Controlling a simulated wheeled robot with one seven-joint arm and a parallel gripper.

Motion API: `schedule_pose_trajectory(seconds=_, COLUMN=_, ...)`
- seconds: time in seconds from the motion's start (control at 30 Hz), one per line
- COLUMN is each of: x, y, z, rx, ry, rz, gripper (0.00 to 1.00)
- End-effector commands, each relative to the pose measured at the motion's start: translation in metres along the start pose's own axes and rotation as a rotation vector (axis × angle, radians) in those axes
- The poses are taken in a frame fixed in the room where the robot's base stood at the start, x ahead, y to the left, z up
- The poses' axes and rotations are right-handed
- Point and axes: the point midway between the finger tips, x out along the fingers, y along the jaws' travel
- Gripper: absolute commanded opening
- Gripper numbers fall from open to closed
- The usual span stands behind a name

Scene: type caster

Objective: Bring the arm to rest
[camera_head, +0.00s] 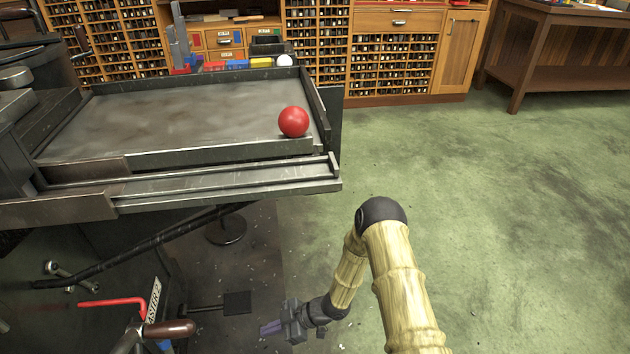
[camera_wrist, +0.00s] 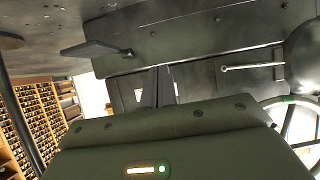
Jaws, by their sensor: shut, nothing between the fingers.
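My arm (camera_head: 395,270) reaches down from the front of the head view and bends back at its dark elbow joint. My gripper (camera_head: 270,328) hangs low, below the metal table and over the floor, pointing left toward the machine's underside. It is shut and empty. In the wrist view its fingers (camera_wrist: 158,86) are together in front of a dark metal panel (camera_wrist: 190,40) of the machine. I cannot tell the exact gap between the fingertips and the machine.
The metal table (camera_head: 180,110) overhangs to the left, with a red ball (camera_head: 293,122) near its right edge. A red-handled lever (camera_head: 112,302) and a pedal (camera_head: 237,303) are left of my gripper. Green floor (camera_head: 520,210) to the right is open. Cabinets (camera_head: 400,50) stand behind.

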Motion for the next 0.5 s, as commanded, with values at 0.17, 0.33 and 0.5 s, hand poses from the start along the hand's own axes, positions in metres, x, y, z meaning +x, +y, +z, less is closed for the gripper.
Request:
schedule_pose_trajectory(seconds=0.17, x=-0.021, y=0.013, z=-0.02, rx=0.014, ry=-0.051, rz=0.037, gripper=0.0)
schedule_pose_trajectory(seconds=0.33, x=-0.045, y=0.026, z=-0.039, rx=0.037, ry=-0.112, rz=0.081, gripper=0.0)
schedule_pose_trajectory(seconds=0.5, x=-0.086, y=0.046, z=-0.073, rx=0.074, ry=-0.202, rz=0.155, gripper=0.0)
